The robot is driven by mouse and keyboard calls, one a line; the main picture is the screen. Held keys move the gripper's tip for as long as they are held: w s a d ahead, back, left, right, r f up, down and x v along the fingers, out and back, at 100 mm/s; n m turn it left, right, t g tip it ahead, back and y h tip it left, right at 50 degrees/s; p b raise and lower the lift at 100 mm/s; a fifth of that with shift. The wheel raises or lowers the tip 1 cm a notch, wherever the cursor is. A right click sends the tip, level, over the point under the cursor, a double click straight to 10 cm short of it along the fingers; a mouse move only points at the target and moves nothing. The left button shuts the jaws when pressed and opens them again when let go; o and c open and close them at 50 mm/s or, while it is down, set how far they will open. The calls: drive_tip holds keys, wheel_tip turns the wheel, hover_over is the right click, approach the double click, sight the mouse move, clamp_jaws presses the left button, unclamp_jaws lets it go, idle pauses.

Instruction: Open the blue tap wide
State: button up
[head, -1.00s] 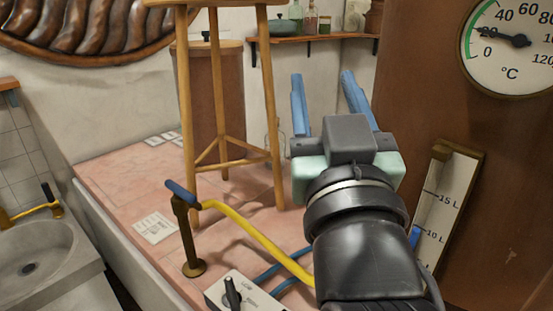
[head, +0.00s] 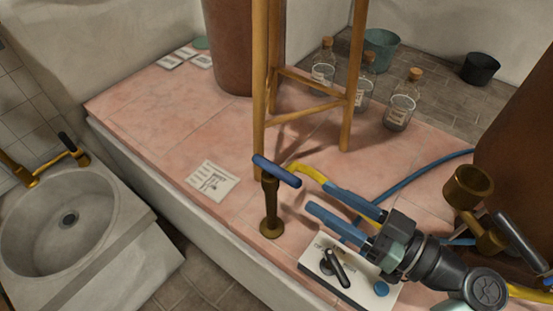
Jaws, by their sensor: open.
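The blue tap (head: 276,171) has a blue bar handle on top of an upright brass post (head: 271,212). It stands on the pink tiled platform at the middle of the head view. A yellow hose (head: 306,171) runs right from near the handle and passes behind my fingers. My gripper (head: 319,198) is open, with its two blue fingers pointing left towards the tap. The fingertips are just to the right of the handle. Nothing shows between the fingers, and they look apart from the handle.
A white control box (head: 345,282) with a black knob sits below my gripper. A wooden stool (head: 259,100) stands behind the tap, with corked bottles (head: 400,103) beyond. A brass cup (head: 468,187) is at right. A stone sink (head: 65,225) is at left. A paper sheet (head: 211,181) lies left of the tap.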

sight(275, 167)
drive_tip(key=x, duration=1)
drive_tip(key=shift+w+a, duration=0.15)
drive_tip(key=shift+a, duration=0.2)
clamp_jaws()
